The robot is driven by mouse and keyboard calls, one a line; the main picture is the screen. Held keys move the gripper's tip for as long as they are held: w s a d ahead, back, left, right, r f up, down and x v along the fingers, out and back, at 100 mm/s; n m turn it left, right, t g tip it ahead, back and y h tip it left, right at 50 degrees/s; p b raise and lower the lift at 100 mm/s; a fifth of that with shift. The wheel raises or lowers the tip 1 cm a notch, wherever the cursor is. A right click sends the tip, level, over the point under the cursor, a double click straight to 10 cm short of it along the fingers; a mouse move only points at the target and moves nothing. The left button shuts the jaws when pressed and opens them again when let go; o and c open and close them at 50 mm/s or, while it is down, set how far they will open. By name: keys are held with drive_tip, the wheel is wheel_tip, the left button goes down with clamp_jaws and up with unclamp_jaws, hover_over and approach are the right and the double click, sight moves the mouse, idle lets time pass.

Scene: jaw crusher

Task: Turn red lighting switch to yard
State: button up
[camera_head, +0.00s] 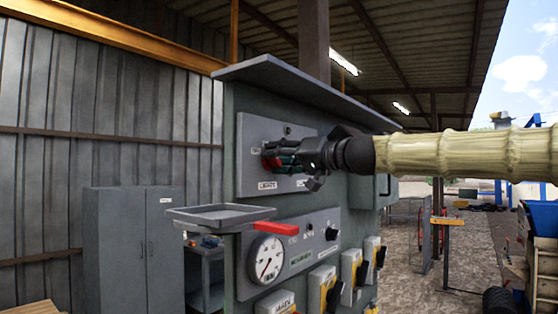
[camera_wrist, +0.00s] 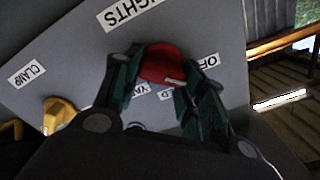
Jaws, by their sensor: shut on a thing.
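The red lighting switch (camera_wrist: 163,64) is a round red knob on a grey panel, under the label "LIGHTS" (camera_wrist: 126,12), which appears upside down in the wrist view. My gripper (camera_wrist: 158,85) has its green-padded fingers on both sides of the knob and is shut on it. Small position labels sit around the knob, one starting "OF" (camera_wrist: 206,62) and one reading partly "YA" (camera_wrist: 142,90); the fingers cover parts of them. In the head view the gripper (camera_head: 277,158) reaches the upper panel from the right, and a bit of the red knob (camera_head: 271,162) shows between its fingers.
A yellow knob (camera_wrist: 59,115) labelled "CLAMP" (camera_wrist: 27,73) is beside the switch. Below the upper panel are a gauge (camera_head: 266,260), a red handle (camera_head: 277,228) and several yellow-and-black switches. A grey tray (camera_head: 222,214) juts out left. A roof plate (camera_head: 300,85) overhangs the cabinet.

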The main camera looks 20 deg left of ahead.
drive_tip(key=m, duration=0.5)
drive_tip(key=shift+w+f+m, duration=0.15)
drive_tip(key=shift+f+m, duration=0.05)
drive_tip(key=shift+m, duration=0.1)
drive_tip(key=m+p, duration=0.1)
drive_tip(key=m, duration=0.4)
drive_tip(key=shift+f, duration=0.15)
drive_tip(key=m+p, duration=0.2)
drive_tip(key=m, duration=0.3)
drive_tip(key=shift+f+m, duration=0.1)
drive_tip(key=shift+m, duration=0.3)
drive_tip(key=m+p, duration=0.1)
drive_tip(key=m, duration=0.1)
drive_tip(key=m+p, duration=0.1)
drive_tip(key=m, duration=0.1)
drive_tip(key=shift+f+m, duration=0.2)
drive_tip(key=shift+m, duration=0.2)
drive_tip(key=shift+s+m+p, duration=0.2)
drive_tip(key=shift+m+p, duration=0.1)
drive_tip(key=shift+p, duration=0.05)
drive_tip(key=o, duration=1)
drive_tip(key=shift+o, duration=0.2)
